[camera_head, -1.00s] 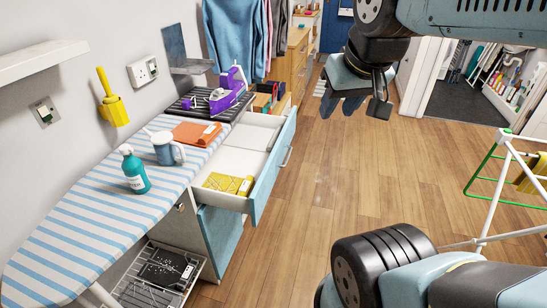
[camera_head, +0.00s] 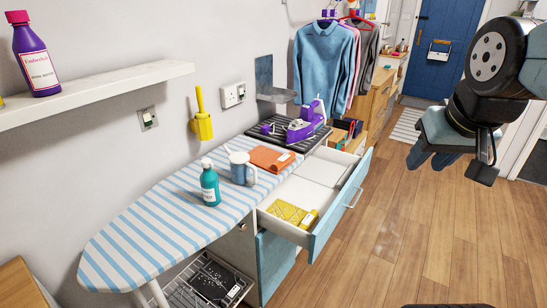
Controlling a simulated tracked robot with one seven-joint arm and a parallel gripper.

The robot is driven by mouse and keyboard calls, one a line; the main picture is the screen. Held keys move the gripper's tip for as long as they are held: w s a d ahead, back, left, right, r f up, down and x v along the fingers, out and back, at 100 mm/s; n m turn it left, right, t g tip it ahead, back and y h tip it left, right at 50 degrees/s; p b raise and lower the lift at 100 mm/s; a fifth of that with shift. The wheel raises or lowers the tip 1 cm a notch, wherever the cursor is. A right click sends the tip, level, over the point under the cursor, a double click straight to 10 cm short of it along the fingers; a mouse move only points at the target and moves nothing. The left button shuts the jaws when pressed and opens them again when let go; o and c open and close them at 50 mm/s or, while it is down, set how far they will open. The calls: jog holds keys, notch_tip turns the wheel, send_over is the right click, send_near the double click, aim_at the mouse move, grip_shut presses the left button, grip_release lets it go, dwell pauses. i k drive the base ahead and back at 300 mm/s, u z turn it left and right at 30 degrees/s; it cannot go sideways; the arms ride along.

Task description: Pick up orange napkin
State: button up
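The orange napkin (camera_head: 272,158) lies folded flat at the far end of the blue-and-white striped ironing board (camera_head: 160,225). My gripper (camera_head: 447,165) hangs at the upper right over the floor, far from the napkin. Its fingers point down and look apart, with nothing visible between them.
A teal bottle (camera_head: 210,187) stands on the board left of the mug. A purple iron (camera_head: 303,125) rests on a dark ribbed mat behind the napkin. An open drawer (camera_head: 327,215) with a yellow item juts out at right. The wooden floor between drawer and gripper is clear.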

aim_at(268, 155)
jog(key=z, duration=0.05)
jog(key=k, duration=0.65)
jog(key=z, duration=0.1)
jog(key=i, duration=1.5)
jog(key=u, duration=0.4)
